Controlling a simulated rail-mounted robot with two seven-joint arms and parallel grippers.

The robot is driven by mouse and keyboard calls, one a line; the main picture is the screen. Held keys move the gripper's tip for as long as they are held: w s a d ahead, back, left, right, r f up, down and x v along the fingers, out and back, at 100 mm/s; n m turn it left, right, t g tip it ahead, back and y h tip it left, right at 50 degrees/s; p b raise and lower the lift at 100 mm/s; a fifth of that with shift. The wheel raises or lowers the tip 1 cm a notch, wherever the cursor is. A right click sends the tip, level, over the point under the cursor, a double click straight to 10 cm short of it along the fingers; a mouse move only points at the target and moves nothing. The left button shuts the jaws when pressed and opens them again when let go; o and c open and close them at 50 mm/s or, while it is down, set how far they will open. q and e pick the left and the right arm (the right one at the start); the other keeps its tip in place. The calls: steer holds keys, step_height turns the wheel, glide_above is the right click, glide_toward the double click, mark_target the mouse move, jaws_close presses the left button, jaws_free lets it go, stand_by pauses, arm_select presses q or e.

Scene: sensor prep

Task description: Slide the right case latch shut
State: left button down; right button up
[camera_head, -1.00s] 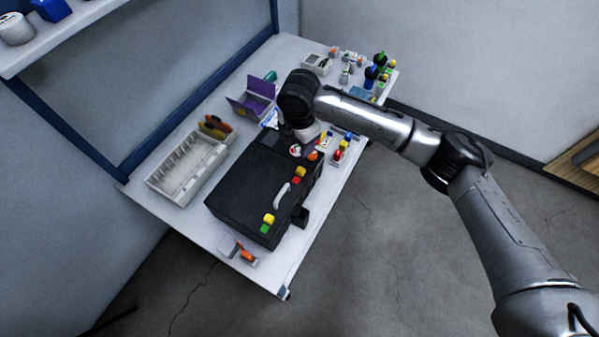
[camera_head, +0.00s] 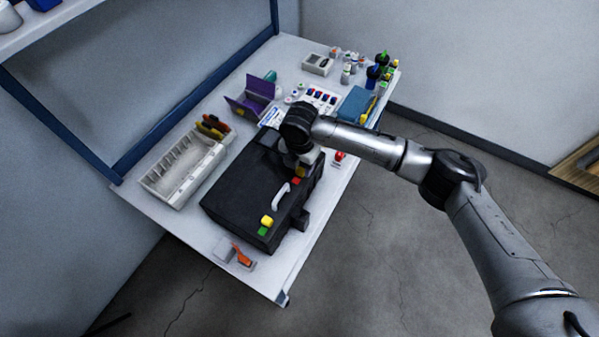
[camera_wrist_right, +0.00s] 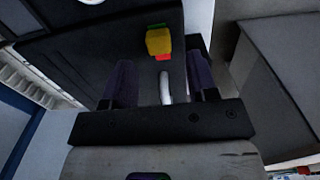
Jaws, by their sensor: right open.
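The black case (camera_head: 235,195) lies closed on the bench with a pale handle (camera_head: 280,195) on its right side. The right latch, a yellow piece (camera_head: 301,172) beside a red mark (camera_head: 296,182), is partly covered by my right gripper (camera_head: 303,168). Contact cannot be told. The other latch, yellow (camera_head: 267,221) with green beside it, is nearer the front. In the right wrist view, the open fingers (camera_wrist_right: 160,82) stand apart, with what looks like the handle (camera_wrist_right: 166,88) between them and a yellow latch (camera_wrist_right: 158,42) beyond. My left gripper is not in view.
A black block (camera_head: 302,219) juts from the case's right side. A white compartment tray (camera_head: 180,170) stands left of the case. A purple folder (camera_head: 250,98), a blue box (camera_head: 357,104) and bottles stand behind. Orange-handled item (camera_head: 243,255) lies in front.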

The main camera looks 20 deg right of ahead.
mark_target(300, 171)
steer(key=shift+f+b, duration=0.5)
steer(key=shift+f, duration=1.2)
steer(key=shift+c, duration=0.4)
jaws_close()
